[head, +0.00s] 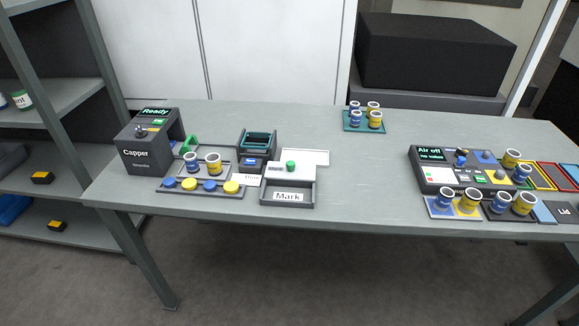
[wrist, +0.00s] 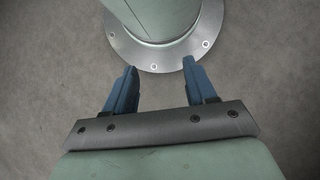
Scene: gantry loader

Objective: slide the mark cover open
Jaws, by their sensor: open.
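The mark unit (head: 287,197) is a grey box with a "Mark" label on its front, left of the table's middle in the head view. A white cover (head: 278,172) with a green knob (head: 291,166) lies over its rear part. A pale flat panel (head: 306,157) lies behind it to the right. My gripper (wrist: 159,80) shows only in the wrist view. Its two blue fingers are apart with nothing between them. Below them are grey floor and a round bolted metal flange. The mark unit is not in the wrist view.
The Capper machine (head: 150,142) stands at the table's left. A tray of caps (head: 200,188) and a dark block (head: 257,143) sit close left of the mark unit. A teal tray with cups (head: 364,128) is at the back. The Air off panel (head: 465,170) is right. The table's middle is clear.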

